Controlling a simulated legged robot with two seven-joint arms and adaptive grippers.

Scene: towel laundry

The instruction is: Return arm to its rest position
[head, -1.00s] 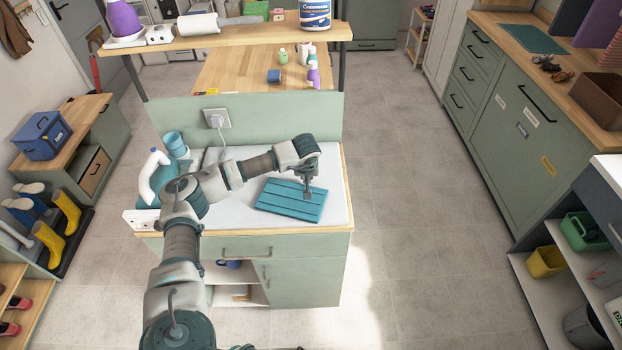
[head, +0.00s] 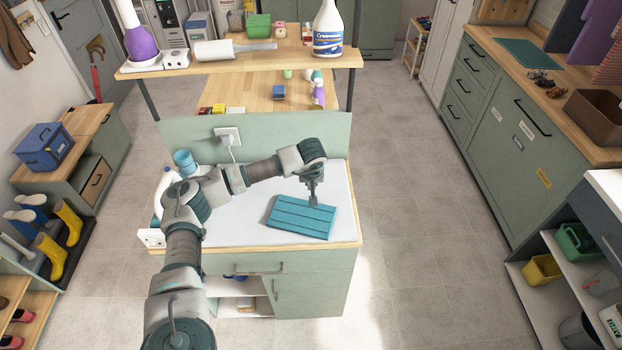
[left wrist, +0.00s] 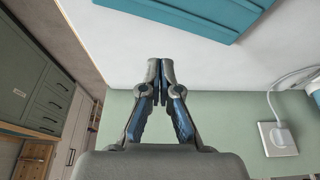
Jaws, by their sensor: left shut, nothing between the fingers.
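My left arm reaches from the bottom left over the green cabinet's white top (head: 240,228). My left gripper (head: 313,201) points down at the far edge of a folded teal towel (head: 298,220), which lies flat on that top. In the left wrist view the left gripper (left wrist: 160,68) has its fingertips together with nothing between them. The towel (left wrist: 215,15) shows there apart from the fingertips, across a strip of bare white surface. My right gripper does not show.
A raised wooden shelf (head: 240,64) behind the worktop holds a white bottle (head: 328,30) and a purple spray bottle (head: 135,35). A plug sits in a wall socket (head: 227,135). Blue containers stand at the worktop's back left. The floor to the right (head: 400,200) is clear.

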